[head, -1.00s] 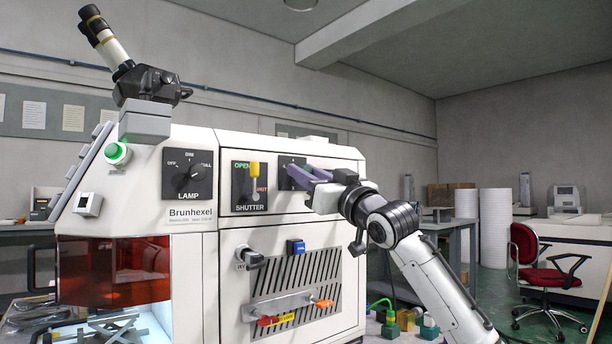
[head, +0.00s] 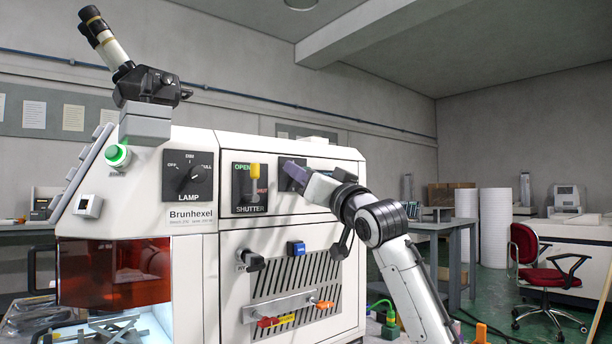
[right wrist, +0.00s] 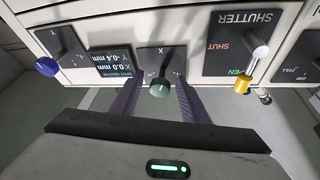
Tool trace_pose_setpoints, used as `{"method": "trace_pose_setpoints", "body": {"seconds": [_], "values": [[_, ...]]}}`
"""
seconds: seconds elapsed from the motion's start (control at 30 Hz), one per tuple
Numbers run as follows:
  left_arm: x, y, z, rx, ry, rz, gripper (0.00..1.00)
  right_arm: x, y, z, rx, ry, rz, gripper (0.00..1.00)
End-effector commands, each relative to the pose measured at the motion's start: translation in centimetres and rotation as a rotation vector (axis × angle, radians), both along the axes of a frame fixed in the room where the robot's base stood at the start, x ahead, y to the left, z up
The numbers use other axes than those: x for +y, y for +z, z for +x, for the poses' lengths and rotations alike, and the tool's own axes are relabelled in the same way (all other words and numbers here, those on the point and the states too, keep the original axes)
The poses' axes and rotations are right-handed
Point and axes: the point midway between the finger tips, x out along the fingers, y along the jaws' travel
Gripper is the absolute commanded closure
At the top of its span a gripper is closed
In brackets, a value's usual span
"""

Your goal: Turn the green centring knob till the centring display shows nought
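The green knob (right wrist: 160,88) sits on a small dark panel (right wrist: 161,60) marked X. In the head view that panel (head: 290,172) is partly covered and the green knob is hidden. The centring display (right wrist: 114,62), upside down in the right wrist view, reads X 0.0 mm and Y -0.4 mm. My right gripper (right wrist: 156,98) is open, with one purple finger on each side of the green knob and visible gaps between. In the head view my right gripper (head: 297,176) reaches the machine's front from the right. My left gripper is not in view.
A blue knob (right wrist: 47,67) on another panel lies beyond the display. The yellow-tipped shutter lever (right wrist: 243,86) is close on the other side. A red chair (head: 527,250) stands right.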

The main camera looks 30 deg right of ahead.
Motion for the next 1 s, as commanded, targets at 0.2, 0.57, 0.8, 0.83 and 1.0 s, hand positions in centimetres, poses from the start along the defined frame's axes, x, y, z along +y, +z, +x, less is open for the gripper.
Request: {"method": "trace_pose_setpoints", "body": {"seconds": [0.2,0.57,0.8,0.83,1.0], "values": [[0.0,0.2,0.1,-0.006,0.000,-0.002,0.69,0.1,-0.3,-0.6,-0.001,0.000,-0.001,0.59],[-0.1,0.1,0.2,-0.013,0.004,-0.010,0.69,0.6,-2.5,-6.4,0.000,0.001,-0.003,0.59],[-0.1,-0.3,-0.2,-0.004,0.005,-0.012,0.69,0.8,-3.4,-9.2,-0.001,-0.001,-0.001,0.59],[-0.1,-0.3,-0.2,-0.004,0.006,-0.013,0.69,0.8,-3.5,-9.4,0.000,0.000,-0.001,0.59],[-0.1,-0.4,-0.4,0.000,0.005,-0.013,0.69,0.8,-3.6,-9.7,0.001,-0.001,0.000,0.59]]}}
